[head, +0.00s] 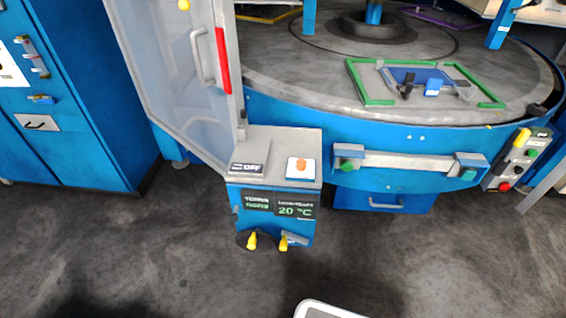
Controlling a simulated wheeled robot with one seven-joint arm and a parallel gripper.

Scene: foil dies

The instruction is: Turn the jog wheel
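No part in view can be told for certain as the jog wheel. A small dark round part (242,240) with yellow knobs (252,241) sits low on the front of a blue control box (270,225); I cannot tell whether it is a wheel. The box has an OFF panel (249,168), an orange button on a white plate (301,167) and a display (295,211) reading 20 °C. My gripper is not in view.
A blue machine with a large round grey table (310,85) stands behind, with a front handle bar (405,163). A clear door (180,75) with a red strip stands at left. A button panel (520,158) is at right. Blue cabinets (80,130) stand left.

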